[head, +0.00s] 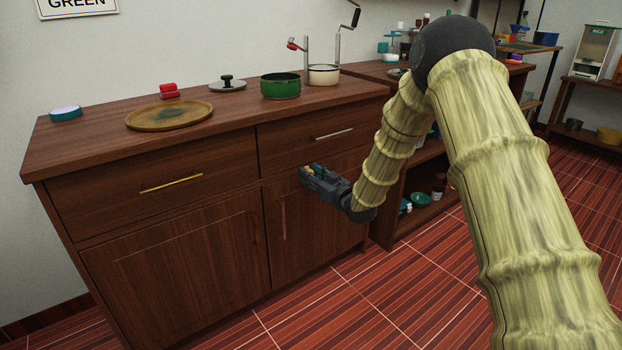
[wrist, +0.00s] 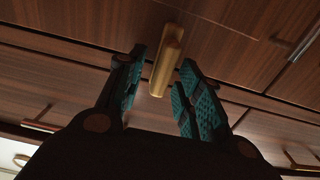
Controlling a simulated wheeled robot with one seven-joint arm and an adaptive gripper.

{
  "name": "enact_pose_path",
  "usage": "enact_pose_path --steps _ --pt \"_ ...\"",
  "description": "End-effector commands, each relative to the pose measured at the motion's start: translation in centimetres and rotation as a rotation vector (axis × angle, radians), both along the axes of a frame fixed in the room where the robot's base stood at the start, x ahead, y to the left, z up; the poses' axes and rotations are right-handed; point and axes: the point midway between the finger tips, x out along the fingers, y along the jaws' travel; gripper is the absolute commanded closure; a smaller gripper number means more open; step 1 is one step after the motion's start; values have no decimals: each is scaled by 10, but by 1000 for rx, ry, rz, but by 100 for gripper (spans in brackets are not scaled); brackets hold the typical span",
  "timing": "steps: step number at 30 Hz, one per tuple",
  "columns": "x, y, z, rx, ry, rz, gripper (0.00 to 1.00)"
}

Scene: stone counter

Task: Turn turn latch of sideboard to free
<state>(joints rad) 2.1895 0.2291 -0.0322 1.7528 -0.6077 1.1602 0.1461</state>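The sideboard (head: 175,240) is dark brown wood with drawers above doors. Its turn latch (wrist: 167,62) is a short brass-coloured bar on the front in the wrist view. My gripper (wrist: 163,60) is open, with one teal-padded finger on each side of the latch. I cannot tell whether either pad touches it. In the head view my gripper (head: 308,171) is at the sideboard front, just below the right drawer (head: 290,146) and near the top of the right door. There the latch is mostly hidden by the fingers.
A brass drawer handle (head: 171,184) and a silver one (head: 333,134) stick out from the front. On top are a wooden plate (head: 168,115), a green pot (head: 280,86), a white pot (head: 323,74) and a lid (head: 227,86). Open shelves (head: 430,205) stand to the right.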

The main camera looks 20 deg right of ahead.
Motion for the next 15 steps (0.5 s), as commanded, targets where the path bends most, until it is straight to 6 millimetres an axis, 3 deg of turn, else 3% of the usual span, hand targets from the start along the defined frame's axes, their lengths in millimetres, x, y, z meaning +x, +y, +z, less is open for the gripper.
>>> enact_pose_path --steps 11,15 --pt "5 2 0 1 0 0 64" --pt "5 2 0 1 0 0 86"
